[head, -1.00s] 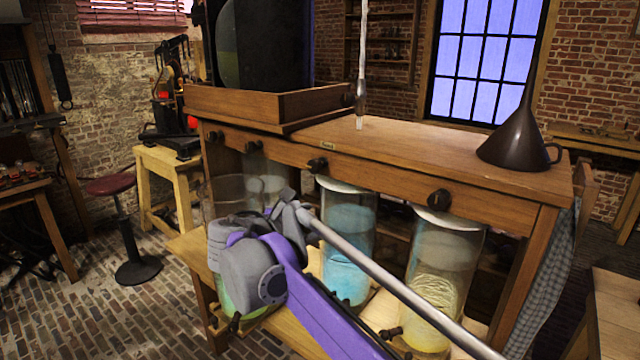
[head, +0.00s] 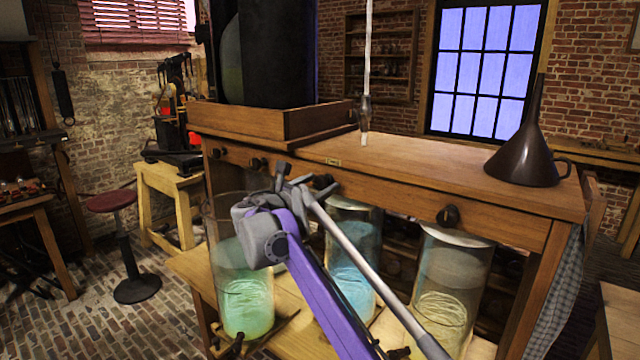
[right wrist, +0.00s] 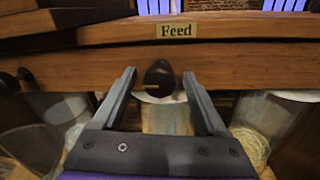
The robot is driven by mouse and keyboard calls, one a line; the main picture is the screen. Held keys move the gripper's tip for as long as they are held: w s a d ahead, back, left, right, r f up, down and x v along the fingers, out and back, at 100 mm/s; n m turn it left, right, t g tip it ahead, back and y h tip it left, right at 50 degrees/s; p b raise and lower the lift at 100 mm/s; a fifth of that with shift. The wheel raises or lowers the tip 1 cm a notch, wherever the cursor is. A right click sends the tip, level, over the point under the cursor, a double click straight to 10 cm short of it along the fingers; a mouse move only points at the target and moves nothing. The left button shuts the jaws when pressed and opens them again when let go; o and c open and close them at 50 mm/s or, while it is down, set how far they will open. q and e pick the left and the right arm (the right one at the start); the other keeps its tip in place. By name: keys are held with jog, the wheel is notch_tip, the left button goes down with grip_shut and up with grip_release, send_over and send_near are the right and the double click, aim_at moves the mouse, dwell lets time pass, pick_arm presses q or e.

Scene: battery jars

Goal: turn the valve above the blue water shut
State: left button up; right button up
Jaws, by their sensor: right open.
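The glass jar with blue water (head: 350,285) stands on the lower shelf of the wooden bench, between a green-water jar (head: 245,300) and a pale yellowish jar (head: 445,290). The dark valve knob (head: 323,182) above the blue water sits on the bench's front rail. In the right wrist view the knob (right wrist: 158,80) is between the fingertips, with a small brass-coloured pointer to the left. My right gripper (head: 291,178) is open before the knob, its fingers on both sides; contact cannot be told. The blue jar is partly hidden by my right arm. My left gripper is not in view.
Other dark knobs, one at right (head: 449,215), line the same rail. A "Feed" label (right wrist: 176,31) is above the knob. A dark funnel (head: 526,160) and a wooden tray (head: 265,120) rest on the bench top. A thin vertical tube (head: 367,60) hangs above it.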

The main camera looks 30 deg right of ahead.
jog(key=shift+w+d, duration=0.15)
jog(key=shift+d, duration=0.1)
grip_shut()
